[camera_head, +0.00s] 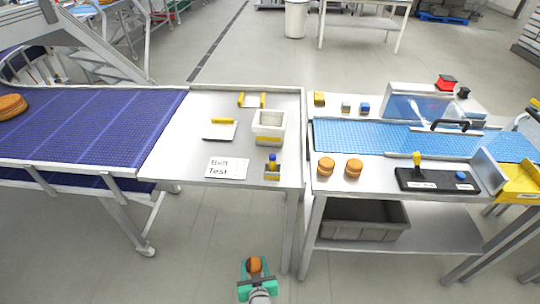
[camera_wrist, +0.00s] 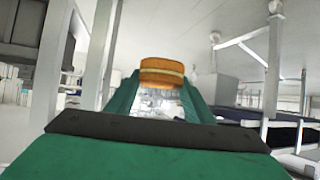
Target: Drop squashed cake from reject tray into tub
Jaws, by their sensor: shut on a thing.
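My gripper (camera_head: 256,268) is low in front of the tables, with teal fingers shut on a round, filled orange-brown cake (camera_head: 254,264). In the wrist view the cake (camera_wrist: 162,72) sits between the fingertips, with a pale filling band between two sponge layers. A grey tub (camera_head: 362,236) stands on the lower shelf of the right table, to the right of my gripper and apart from it. I cannot tell which thing is the reject tray.
Two round cakes (camera_head: 326,167) (camera_head: 353,168) sit on the right table's front edge, above the grey tub. A blue belt (camera_head: 350,137) and a black control panel (camera_head: 437,180) are there too. A handwritten card (camera_head: 227,169) lies on the left table. Floor left of my gripper is clear.

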